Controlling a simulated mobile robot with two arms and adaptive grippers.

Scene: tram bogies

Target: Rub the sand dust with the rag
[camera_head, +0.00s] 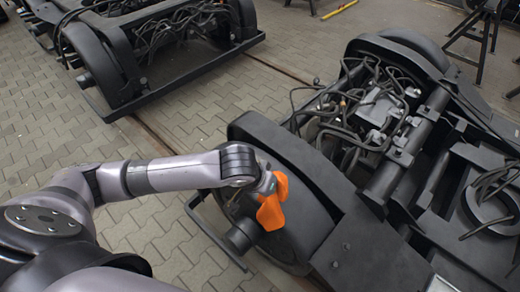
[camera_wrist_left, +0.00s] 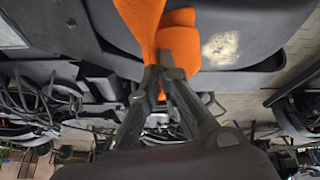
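The orange rag (camera_head: 272,208) hangs from my left gripper (camera_head: 264,184) beside the dark rounded wheel cover of the near bogie. In the left wrist view, the fingers of my left gripper (camera_wrist_left: 165,68) close on the rag (camera_wrist_left: 142,22), which is bunched and folds around the fingertips. The sand dust (camera_wrist_left: 221,47) is a pale beige patch on a dark grey surface, just right of the rag and apart from it in that picture. I cannot make out the dust in the head view. My right gripper is not in view.
The near bogie (camera_head: 345,245) fills the right side, with cables and pipes on top. A low bar sticks out by its wheel. Another bogie (camera_head: 112,62) stands at the upper left. Paved floor (camera_head: 195,110) lies open between them. Dark trestles (camera_head: 480,35) stand at the upper right.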

